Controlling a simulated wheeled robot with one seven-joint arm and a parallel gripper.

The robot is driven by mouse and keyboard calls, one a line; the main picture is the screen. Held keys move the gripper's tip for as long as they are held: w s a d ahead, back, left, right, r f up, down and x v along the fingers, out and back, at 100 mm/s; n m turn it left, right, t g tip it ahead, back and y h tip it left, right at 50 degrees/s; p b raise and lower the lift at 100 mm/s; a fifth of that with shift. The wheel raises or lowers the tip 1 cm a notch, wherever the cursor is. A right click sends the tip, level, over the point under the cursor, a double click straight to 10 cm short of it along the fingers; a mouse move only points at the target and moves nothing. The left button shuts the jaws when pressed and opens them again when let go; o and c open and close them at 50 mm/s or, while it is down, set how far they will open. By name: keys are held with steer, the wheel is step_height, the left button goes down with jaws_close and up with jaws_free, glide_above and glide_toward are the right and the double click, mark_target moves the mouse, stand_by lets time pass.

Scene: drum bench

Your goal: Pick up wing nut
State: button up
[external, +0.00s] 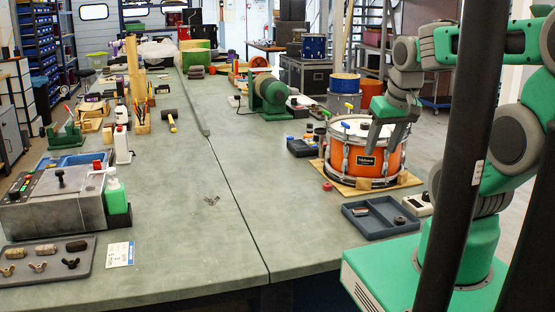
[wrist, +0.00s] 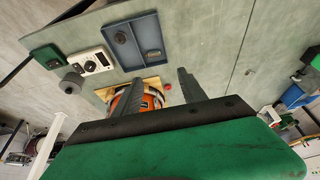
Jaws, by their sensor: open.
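Several small wing nuts lie in a row on a grey tray (external: 75,277) at the front left of the bench: a brassy wing nut (external: 8,270), a brownish wing nut (external: 38,267) and a dark wing nut (external: 71,263). A small metallic piece (external: 212,200) lies alone on the middle of the bench; it is too small to identify surely. My gripper (external: 373,148) is over the orange drum (external: 366,162), far to the right of the tray. In the wrist view my gripper (wrist: 158,92) has its fingers apart, with nothing held between them.
A blue-grey parts tray (external: 380,225) holds small items in front of the drum, and it shows in the wrist view (wrist: 120,57). A grey box (external: 52,205) and green bottle (external: 116,196) stand behind the wing-nut tray. The bench middle is mostly clear.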

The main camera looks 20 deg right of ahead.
steer(key=shift+c, duration=0.2)
steer(key=shift+c, duration=1.2)
